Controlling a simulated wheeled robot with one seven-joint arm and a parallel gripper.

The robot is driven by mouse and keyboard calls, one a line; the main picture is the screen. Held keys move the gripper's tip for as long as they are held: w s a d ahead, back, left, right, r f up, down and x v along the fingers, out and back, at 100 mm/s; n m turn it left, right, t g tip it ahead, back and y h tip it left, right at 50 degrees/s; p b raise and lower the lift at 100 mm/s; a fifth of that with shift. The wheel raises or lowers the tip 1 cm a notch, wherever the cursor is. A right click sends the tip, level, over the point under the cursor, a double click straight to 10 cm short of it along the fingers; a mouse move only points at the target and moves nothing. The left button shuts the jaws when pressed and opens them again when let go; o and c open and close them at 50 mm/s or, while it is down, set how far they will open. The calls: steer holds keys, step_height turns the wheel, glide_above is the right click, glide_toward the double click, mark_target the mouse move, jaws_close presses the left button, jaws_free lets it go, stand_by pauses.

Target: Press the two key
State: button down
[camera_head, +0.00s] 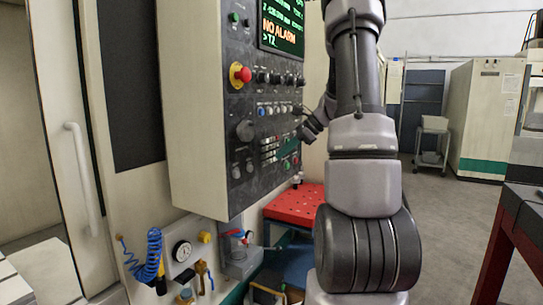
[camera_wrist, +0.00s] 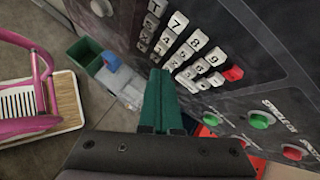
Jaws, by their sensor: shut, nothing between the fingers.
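The keypad (camera_wrist: 202,63) on the dark control panel (camera_head: 240,100) shows white keys in slanted rows with one red key. In the head view my gripper (camera_head: 302,118) is at the panel's right side. The screen (camera_head: 282,27) reads "NO ALARM", with ">T" and a 2 or Z below.
A red emergency button (camera_head: 241,74), knobs and lit buttons sit on the panel. A red perforated table (camera_head: 296,205) stands below. A pink-framed object (camera_wrist: 35,75) stands at the left. Floor behind is open.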

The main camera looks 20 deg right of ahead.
steer(key=shift+s+d, duration=0.1)
steer(key=s+d, duration=0.1)
steer(key=s, duration=0.1)
steer(key=s+d, duration=0.1)
steer(key=shift+s+d, duration=0.35)
steer(key=shift+d, duration=0.05)
stand_by(3.0)
steer(key=d+f+m+t+h, duration=0.2)
steer(key=d+m, duration=0.3)
steer(key=m, duration=1.1)
steer(key=shift+s+d+f+h, duration=0.2)
steer(key=shift+s+f+h, duration=0.15)
steer(key=shift+h, duration=0.25)
steer(key=w+a, duration=0.5)
steer(key=w, duration=0.2)
steer(key=shift+a, duration=0.2)
